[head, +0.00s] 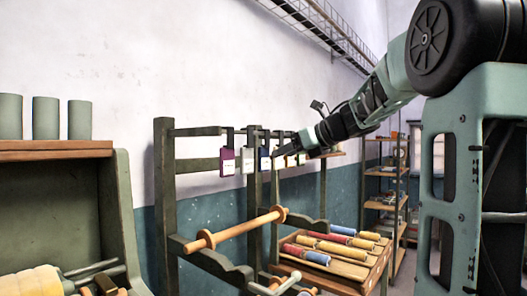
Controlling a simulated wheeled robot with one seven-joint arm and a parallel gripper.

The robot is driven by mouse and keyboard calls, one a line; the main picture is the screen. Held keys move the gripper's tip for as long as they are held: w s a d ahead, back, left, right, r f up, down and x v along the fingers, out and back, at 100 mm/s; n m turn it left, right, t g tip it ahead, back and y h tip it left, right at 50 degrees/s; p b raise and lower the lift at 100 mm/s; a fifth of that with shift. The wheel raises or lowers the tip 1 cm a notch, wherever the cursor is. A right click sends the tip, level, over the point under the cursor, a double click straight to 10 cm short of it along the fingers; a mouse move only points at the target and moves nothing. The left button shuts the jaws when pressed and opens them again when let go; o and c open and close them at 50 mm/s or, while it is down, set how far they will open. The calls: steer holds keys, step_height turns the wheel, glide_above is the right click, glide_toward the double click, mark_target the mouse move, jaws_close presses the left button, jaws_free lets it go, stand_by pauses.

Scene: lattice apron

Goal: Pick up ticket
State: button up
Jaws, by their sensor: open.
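Several tickets hang in a row from the dark green wooden rack. A purple ticket (227,163) with a pale lower band is at the left end. A pale ticket (249,162) and a blue ticket (264,160) hang to its right. Small light and yellowish tickets (280,161) are farther right, partly hidden by my gripper. My gripper (291,149) is open at the right part of this row, pointing down and left. It appears small, and I cannot tell whether it touches a ticket or which one is between its fingers.
A wooden roller (235,228) sticks out low on the rack. A tray of colored thread spools (335,262) stands below right. A cabinet (62,190) with green cylinders (45,118) on top is at left. Shelves (385,205) stand behind.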

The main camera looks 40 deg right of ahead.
mark_target(265, 163)
steer(key=p+x, duration=0.3)
steer(key=x, duration=0.6)
steer(key=shift+d+f, duration=0.1)
steer(key=c, duration=0.7)
